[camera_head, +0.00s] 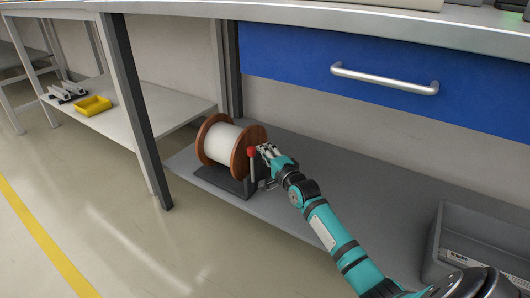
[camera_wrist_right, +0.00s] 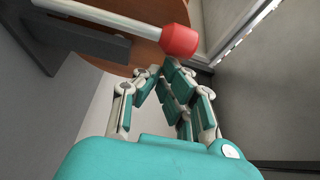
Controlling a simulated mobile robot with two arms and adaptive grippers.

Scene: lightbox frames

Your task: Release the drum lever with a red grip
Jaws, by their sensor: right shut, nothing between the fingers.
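A cable drum (camera_head: 221,143) with brown flanges and a white winding stands on a dark base (camera_head: 223,180) on the low grey shelf. Its lever (camera_head: 252,170) stands roughly upright at the drum's right side, with a red grip (camera_head: 252,152) on top. In the right wrist view the red grip (camera_wrist_right: 179,41) and the pale lever rod (camera_wrist_right: 110,17) lie just beyond the fingers. My right gripper (camera_head: 266,150) is shut and empty, close beside the red grip; I cannot tell whether it touches it. My left gripper is not in view.
A blue drawer (camera_head: 300,55) with a metal handle (camera_head: 385,79) hangs above the shelf (camera_head: 330,165). A grey bin (camera_head: 483,240) stands at the right. A yellow tray (camera_head: 93,105) lies on another low shelf at the left. A dark table leg (camera_head: 135,110) stands left of the drum.

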